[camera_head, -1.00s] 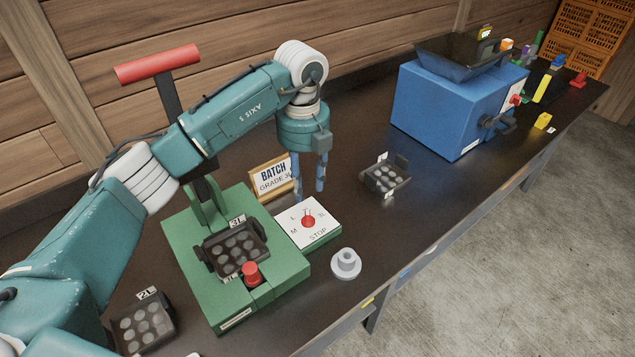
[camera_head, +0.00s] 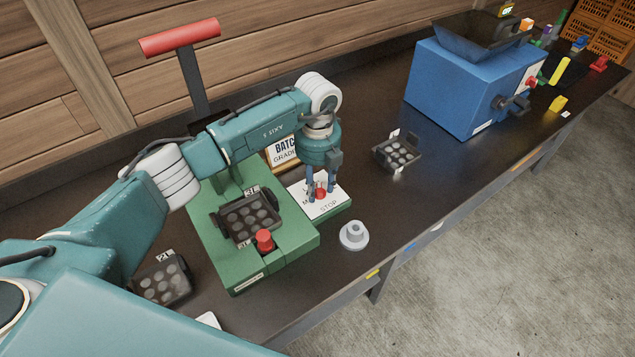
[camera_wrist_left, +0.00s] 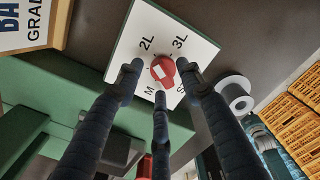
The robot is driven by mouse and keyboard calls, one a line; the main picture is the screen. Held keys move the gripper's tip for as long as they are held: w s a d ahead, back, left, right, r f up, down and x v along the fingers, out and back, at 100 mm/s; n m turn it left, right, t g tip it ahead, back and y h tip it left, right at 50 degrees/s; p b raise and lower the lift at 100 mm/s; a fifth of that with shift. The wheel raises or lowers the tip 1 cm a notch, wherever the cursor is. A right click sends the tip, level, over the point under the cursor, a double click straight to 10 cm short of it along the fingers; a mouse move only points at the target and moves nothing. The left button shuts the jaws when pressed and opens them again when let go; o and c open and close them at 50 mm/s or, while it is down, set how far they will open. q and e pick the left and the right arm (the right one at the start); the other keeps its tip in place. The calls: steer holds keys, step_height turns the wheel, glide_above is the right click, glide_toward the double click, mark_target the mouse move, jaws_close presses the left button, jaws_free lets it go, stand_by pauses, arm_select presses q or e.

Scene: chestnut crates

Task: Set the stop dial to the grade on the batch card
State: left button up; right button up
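The stop dial is a white plate (camera_head: 333,205) with a red knob (camera_head: 321,194), beside the green press. In the left wrist view the plate (camera_wrist_left: 203,48) reads 2L, 3L and M, with another mark partly covered. The red knob (camera_wrist_left: 164,68) carries a white mark; its setting is unclear. My left gripper (camera_head: 320,196) points down over the dial. Its three fingers (camera_wrist_left: 160,78) are spread around the knob, with gaps visible. The batch card (camera_head: 284,150) stands behind the dial; the arm hides its grade now, and the wrist view cuts it off. My right gripper is out of view.
The green press (camera_head: 215,245) holds a dark tray marked 3L (camera_head: 268,226). A grey flanged piece (camera_head: 354,236) stands near the dial. A second tray (camera_head: 160,282) lies front left, a third (camera_head: 397,152) behind right. A blue machine (camera_head: 455,95) stands farther right.

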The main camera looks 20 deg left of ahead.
arm_select(q)
steer(key=shift+c, duration=0.3)
steer(key=c, duration=0.9)
jaws_close()
steer(key=shift+f+m+b, duration=0.1)
steer(key=shift+m+b, duration=0.4)
steer(key=shift+b, duration=0.05)
steer(key=m+b, duration=0.1)
steer(key=m, duration=0.1)
steer(key=m+b, duration=0.1)
steer(key=b, duration=0.1)
steer(key=m+b, duration=0.2)
steer(key=shift+w+m, duration=0.25)
steer(key=shift+m, duration=0.05)
steer(key=m+b, duration=0.2)
steer(key=m, duration=0.1)
steer(key=shift+m+b, duration=0.65)
steer(key=shift+m, duration=0.55)
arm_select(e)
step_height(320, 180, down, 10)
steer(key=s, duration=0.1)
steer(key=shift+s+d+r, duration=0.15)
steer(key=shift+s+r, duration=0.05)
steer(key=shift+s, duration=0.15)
arm_select(q)
steer(key=shift+w+r, duration=0.1)
steer(key=shift+r, duration=0.1)
